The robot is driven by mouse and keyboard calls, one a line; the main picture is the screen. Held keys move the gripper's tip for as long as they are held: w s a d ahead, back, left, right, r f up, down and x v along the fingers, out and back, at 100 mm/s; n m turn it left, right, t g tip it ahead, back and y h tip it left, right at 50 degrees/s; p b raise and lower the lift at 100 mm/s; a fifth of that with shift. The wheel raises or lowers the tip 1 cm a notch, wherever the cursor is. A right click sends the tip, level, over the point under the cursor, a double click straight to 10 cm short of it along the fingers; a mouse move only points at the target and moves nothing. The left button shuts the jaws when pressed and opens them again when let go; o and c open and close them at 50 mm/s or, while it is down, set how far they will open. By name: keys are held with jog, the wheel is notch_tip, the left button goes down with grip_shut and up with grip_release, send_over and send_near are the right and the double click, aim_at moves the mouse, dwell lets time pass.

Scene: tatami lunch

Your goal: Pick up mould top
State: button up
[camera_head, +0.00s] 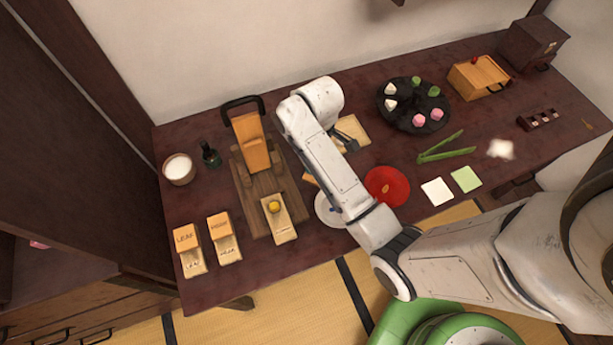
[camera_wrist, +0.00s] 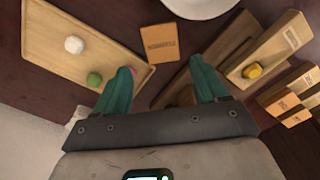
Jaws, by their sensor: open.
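No piece is plainly marked as the mould top; I cannot tell which one it is. A small flat orange-brown wooden block with lettering (camera_wrist: 161,42) lies on the table in the wrist view, just beyond my fingertips. My gripper (camera_wrist: 160,83) is open and empty above the table, its teal fingers spread. In the head view my arm hides most of my gripper and nearly all of that block. A wooden stand (camera_head: 244,190) holds an upright orange wooden piece (camera_head: 252,143) with a black handle behind it, left of my arm. A narrow board (camera_head: 284,233) with a yellow item (camera_head: 274,207) lies at its front.
A wooden tray (camera_wrist: 50,22) with white, green and pink balls is left of my fingers in the wrist view. A white plate (camera_wrist: 197,5) is at the top. Two labelled boxes (camera_head: 187,237) (camera_head: 219,226), a red plate (camera_head: 387,186) and a black round tray (camera_head: 408,126) share the table.

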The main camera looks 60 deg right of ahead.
jog(key=shift+a+f, duration=0.1)
jog(key=shift+f, duration=4.25)
jog(key=c, duration=0.8)
jog(key=shift+r+p, duration=0.1)
jog(key=shift+p, duration=0.2)
